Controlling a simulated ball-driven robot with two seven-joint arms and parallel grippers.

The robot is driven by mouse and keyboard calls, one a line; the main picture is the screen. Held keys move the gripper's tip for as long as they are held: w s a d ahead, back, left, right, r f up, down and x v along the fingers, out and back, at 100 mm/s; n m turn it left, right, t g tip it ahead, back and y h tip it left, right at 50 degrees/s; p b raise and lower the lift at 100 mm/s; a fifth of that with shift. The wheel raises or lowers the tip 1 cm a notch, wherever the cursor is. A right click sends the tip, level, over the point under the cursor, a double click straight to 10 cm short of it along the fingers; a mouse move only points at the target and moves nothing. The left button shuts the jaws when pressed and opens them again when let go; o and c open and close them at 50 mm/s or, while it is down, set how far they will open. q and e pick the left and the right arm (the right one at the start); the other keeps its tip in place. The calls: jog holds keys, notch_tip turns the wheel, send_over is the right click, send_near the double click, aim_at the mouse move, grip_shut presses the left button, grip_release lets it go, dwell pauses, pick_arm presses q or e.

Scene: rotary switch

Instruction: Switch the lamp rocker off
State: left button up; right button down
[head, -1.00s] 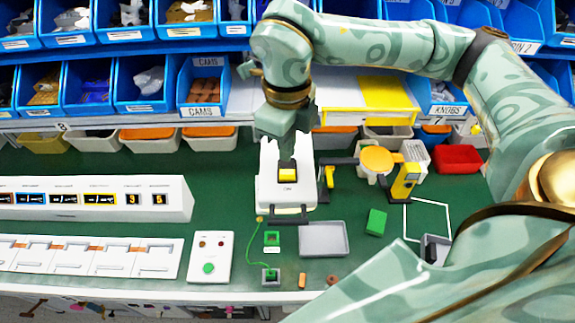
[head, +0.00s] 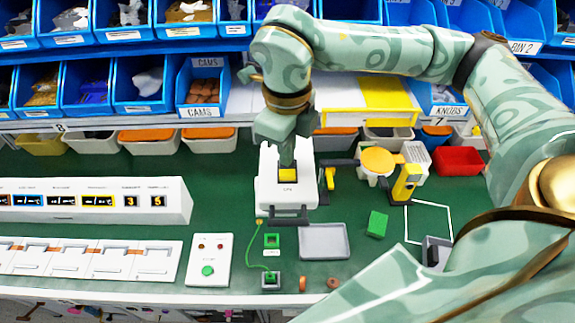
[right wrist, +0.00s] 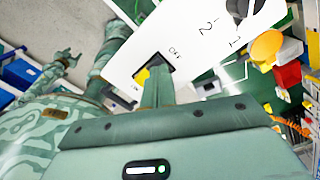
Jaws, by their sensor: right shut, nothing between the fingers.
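The lamp rocker (head: 288,175) is a yellow switch on a white box (head: 265,194) near the middle of the bench. My right gripper (head: 287,160) is shut and empty, pointing down at the rocker's far end. In the right wrist view, the shut fingers (right wrist: 158,85) reach the rocker's dark opening beside the printed "OFF". A yellow part of the rocker (right wrist: 142,76) shows beside the fingers, near the "ON" print. The fingers hide much of the rocker, and I cannot tell whether they touch it. What seems to be my left gripper (right wrist: 66,60) shows small in the right wrist view.
A grey tray (head: 324,255), a green block (head: 377,224) and a yellow device (head: 407,180) stand right of the box. A white panel with a green button (head: 208,270) is at the front left. Blue bins (head: 139,84) line the back.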

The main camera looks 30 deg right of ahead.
notch_tip(320, 180, up, 7)
jog(key=p, duration=0.4)
jog(key=shift+p, duration=0.4)
